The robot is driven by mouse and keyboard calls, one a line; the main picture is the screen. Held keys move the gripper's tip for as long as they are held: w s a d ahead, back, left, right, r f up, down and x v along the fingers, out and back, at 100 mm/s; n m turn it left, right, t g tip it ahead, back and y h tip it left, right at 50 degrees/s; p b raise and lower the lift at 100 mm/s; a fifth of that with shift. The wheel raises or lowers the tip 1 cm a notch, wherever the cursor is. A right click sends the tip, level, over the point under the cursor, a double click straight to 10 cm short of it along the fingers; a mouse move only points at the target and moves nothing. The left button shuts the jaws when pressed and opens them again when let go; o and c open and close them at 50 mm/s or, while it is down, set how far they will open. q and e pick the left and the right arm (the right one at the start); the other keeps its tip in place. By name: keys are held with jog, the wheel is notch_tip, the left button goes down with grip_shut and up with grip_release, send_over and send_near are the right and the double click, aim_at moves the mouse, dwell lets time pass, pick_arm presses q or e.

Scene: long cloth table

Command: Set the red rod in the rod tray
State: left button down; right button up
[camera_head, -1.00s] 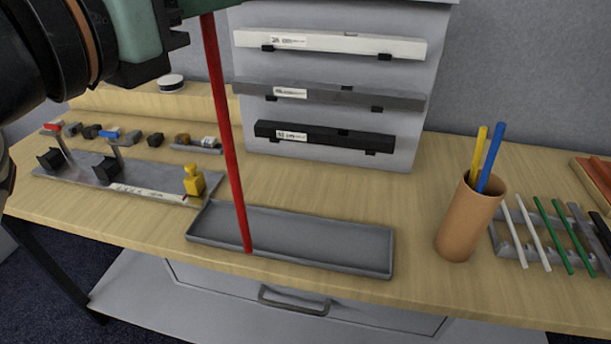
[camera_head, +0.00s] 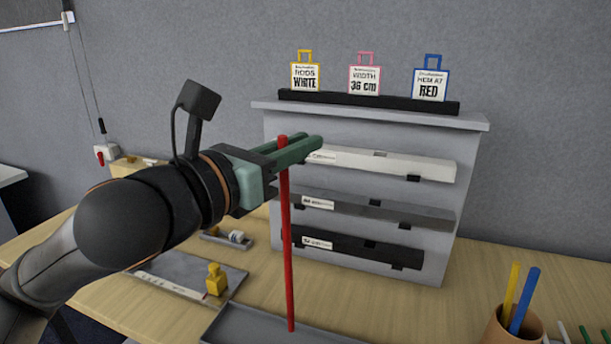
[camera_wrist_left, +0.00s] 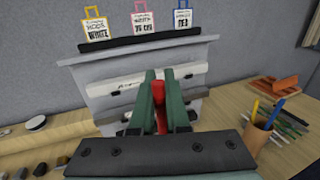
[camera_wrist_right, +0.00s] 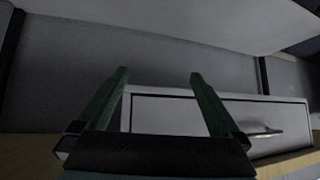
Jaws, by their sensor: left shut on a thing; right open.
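The red rod (camera_head: 286,240) hangs close to upright in the head view. My left gripper (camera_head: 305,148) is shut on its upper end, which also shows between the fingers in the left wrist view (camera_wrist_left: 161,100). The grey rod tray (camera_head: 255,328) is at the bottom of the head view, mostly cut off by the frame. The rod's lower end appears over the tray; I cannot tell whether it touches the tray floor. My right gripper (camera_wrist_right: 158,73) is open and empty in the right wrist view, facing a drawer front under the table.
A grey rack (camera_head: 350,270) with white, grey and black bars stands behind the rod. Cards (camera_head: 364,80) stand on top. A yellow stamp-like piece (camera_head: 215,280) sits left of the tray. A brown cup (camera_head: 510,328) with blue and yellow sticks is at the right.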

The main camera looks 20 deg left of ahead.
pick_arm(q)
jog(key=w+a+f+p, duration=0.1)
jog(key=w+f+p, duration=0.1)
jog(key=w+f, duration=0.3)
jog(key=shift+w+f, duration=0.3)
jog(key=shift+f, duration=2.05)
pick_arm(e)
jog(key=shift+w+d+r, duration=0.1)
jog(key=shift+r, duration=1.85)
pick_arm(q)
jog(key=shift+f, duration=0.1)
jog(key=shift+f, duration=0.15)
jog(key=c, duration=0.9)
grip_release()
